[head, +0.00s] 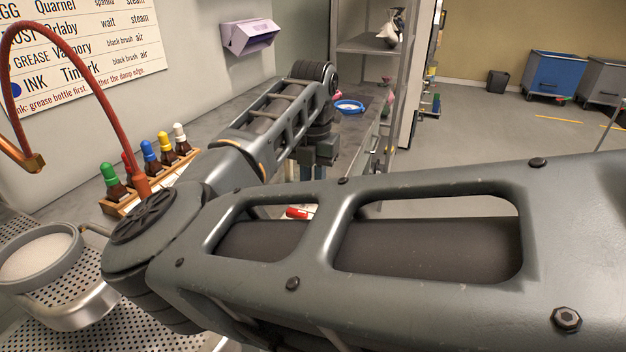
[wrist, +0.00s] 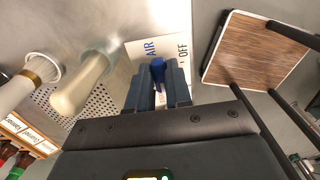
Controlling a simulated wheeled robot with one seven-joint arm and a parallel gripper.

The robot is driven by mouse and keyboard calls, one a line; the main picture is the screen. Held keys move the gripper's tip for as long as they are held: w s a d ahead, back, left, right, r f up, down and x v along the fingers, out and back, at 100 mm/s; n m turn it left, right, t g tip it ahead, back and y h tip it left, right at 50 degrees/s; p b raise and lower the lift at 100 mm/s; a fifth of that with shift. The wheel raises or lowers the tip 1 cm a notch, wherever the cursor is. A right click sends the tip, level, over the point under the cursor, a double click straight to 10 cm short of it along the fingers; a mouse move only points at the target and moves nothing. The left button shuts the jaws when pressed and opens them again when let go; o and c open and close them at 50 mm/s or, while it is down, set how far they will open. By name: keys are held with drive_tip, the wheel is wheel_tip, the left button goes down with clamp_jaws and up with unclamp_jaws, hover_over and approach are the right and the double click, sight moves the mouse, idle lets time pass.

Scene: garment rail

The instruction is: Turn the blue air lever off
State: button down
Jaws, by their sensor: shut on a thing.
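The blue air lever (wrist: 158,70) shows in the wrist view between the two dark fingers of my gripper (wrist: 158,92). The gripper is shut on it. A white label plate (wrist: 142,50) behind the lever reads AIR, with OFF to the right of the lever. The lever's lower part and pivot are hidden by the fingers, so its exact angle is hard to tell. In the head view my arm covers the lever.
A pale rounded handle (wrist: 82,85) and a white nozzle with a brass ring (wrist: 35,80) stand left of my gripper. A wood-topped panel (wrist: 255,50) is at right. A rack of capped bottles (head: 150,165) and a red hose (head: 110,90) are left of my arm.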

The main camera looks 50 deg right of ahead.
drive_tip(key=shift+n, duration=0.3)
drive_tip(key=n, duration=0.3)
drive_tip(key=shift+w+n, duration=0.15)
drive_tip(key=shift+n, duration=0.25)
drive_tip(key=n, duration=0.4)
drive_tip(key=shift+w+a+b, duration=0.1)
drive_tip(key=shift+a+b, duration=0.1)
drive_tip(key=shift+b, duration=0.15)
drive_tip(key=n, duration=0.5)
drive_tip(key=shift+a, duration=0.1)
drive_tip(key=shift+a+n, duration=0.15)
drive_tip(key=shift+n, duration=2.05)
drive_tip(key=c, duration=1)
unclamp_jaws()
drive_tip(key=shift+c, duration=0.2)
